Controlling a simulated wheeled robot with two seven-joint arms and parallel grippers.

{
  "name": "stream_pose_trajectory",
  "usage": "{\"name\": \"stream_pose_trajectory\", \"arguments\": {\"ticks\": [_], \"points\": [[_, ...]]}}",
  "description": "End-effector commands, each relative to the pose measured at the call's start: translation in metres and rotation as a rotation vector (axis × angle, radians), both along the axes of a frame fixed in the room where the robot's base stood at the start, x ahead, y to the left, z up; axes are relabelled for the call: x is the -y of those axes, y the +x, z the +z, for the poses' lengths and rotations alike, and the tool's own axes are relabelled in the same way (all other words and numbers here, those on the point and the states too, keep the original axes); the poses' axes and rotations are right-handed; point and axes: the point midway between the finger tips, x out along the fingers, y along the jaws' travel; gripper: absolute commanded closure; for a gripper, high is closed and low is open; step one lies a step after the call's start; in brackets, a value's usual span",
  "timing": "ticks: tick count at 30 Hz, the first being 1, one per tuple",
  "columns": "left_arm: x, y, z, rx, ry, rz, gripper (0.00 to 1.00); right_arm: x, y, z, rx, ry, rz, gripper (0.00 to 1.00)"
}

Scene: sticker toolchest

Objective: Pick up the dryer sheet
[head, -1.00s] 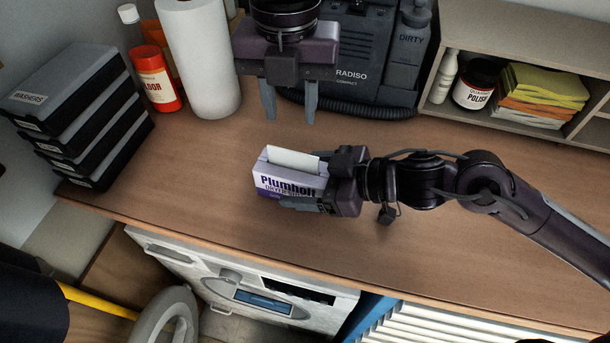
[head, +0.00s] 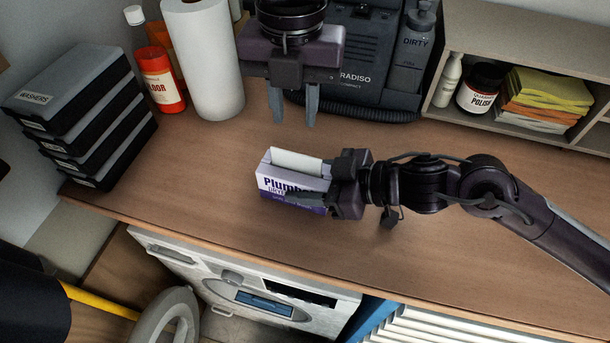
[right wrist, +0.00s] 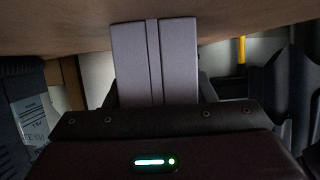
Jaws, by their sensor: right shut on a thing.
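The dryer sheet, a white sheet (head: 296,162), sticks up out of the top of a white and purple box labelled "Plumb…" (head: 272,183) on the wooden counter. My right gripper (head: 314,182) comes in from the right and is shut on this box, with one finger across its front face. The far finger is mostly hidden behind the box and sheet. In the right wrist view a pale panel with a vertical seam, which looks like the box's end (right wrist: 135,65), fills the space ahead of the gripper. My left gripper (head: 294,116) hangs open and empty above and behind the box, fingers down.
A stack of black cases (head: 85,125) stands at left. A red bottle (head: 160,80) and paper roll (head: 210,65) stand behind it. A dark machine (head: 370,65) and a shelf with cloths (head: 545,97) line the back. The counter's front (head: 220,210) is clear.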

Motion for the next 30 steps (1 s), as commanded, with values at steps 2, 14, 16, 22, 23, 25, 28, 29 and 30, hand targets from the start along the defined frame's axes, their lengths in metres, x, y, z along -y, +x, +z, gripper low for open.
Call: {"name": "stream_pose_trajectory", "arguments": {"ticks": [2,14,16,22,23,25,28,29,30], "points": [[0.001,0.000,0.001,0.003,0.005,-0.058,0.71,0.000,0.000,0.000,0.000,0.000,0.000,0.73],[0.006,-0.004,0.010,-0.005,0.077,-0.835,0.71,0.000,0.000,0.000,0.000,0.000,0.000,0.73],[0.008,-0.005,0.012,-0.012,0.090,-0.987,0.71,0.000,0.000,0.000,0.000,0.000,0.000,0.73],[0.010,-0.007,0.017,-0.044,0.126,-1.387,0.71,0.000,0.000,0.000,0.000,0.000,0.000,0.73],[0.010,-0.007,0.017,-0.050,0.130,-1.436,0.71,0.000,0.000,0.000,0.000,0.000,0.000,0.73],[0.011,-0.008,0.018,-0.061,0.136,-1.538,0.71,0.000,0.000,0.000,0.000,0.000,0.000,0.73],[0.012,-0.008,0.019,-0.073,0.143,-1.645,0.71,0.000,0.000,0.000,0.000,0.000,0.000,0.73],[0.012,-0.008,0.020,-0.076,0.145,-1.668,0.71,0.000,0.000,0.000,0.000,0.000,0.000,0.73],[0.012,-0.008,0.020,-0.078,0.147,-1.693,0.71,0.000,0.000,0.000,0.000,0.000,0.000,0.73]]}}
